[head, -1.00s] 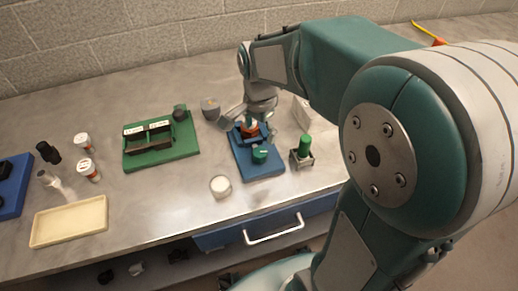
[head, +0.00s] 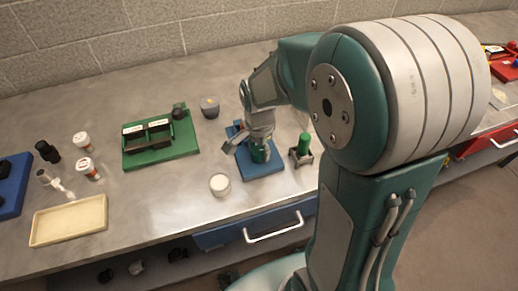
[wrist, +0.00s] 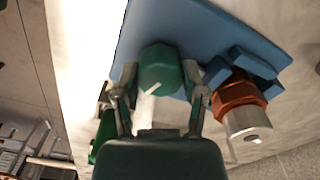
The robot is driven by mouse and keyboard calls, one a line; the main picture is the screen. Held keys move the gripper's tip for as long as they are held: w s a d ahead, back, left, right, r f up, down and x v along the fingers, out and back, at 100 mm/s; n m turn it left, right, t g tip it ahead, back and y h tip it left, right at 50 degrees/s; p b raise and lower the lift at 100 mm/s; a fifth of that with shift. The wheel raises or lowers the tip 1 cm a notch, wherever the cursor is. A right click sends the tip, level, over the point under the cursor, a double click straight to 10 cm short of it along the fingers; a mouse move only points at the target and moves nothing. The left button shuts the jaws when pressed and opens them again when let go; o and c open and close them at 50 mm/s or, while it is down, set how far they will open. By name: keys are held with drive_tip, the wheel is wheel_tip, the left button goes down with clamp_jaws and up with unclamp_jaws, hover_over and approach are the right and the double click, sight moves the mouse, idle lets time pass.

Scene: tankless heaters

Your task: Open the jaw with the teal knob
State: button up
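The teal knob (wrist: 160,72) sits on a blue base (wrist: 225,32) and has a white pointer mark. In the head view the knob (head: 259,154) is partly hidden by my gripper (head: 250,150). In the wrist view my gripper (wrist: 162,92) has its two fingers apart, one on each side of the knob. Whether they touch it is unclear. Blue jaw blocks (wrist: 238,68) on the same base stand around an orange-brown hex part with a silver end (wrist: 240,105). My arm hides this part in the head view.
A small stand with a green knob (head: 304,146) is close right of the blue base. A white round jar (head: 220,184) stands front left, a grey cup (head: 210,106) behind left. A green fixture (head: 160,148) is farther left. A drawer handle (head: 273,231) projects below the counter edge.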

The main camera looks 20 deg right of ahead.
drive_tip(key=shift+n, duration=0.4)
drive_tip(key=n, duration=0.4)
drive_tip(key=shift+n, duration=0.3)
drive_tip(key=n, duration=0.5)
drive_tip(key=shift+w, duration=0.1)
drive_tip(key=n, duration=0.6)
drive_tip(key=shift+n, duration=2.2)
drive_tip(key=o, duration=1.1)
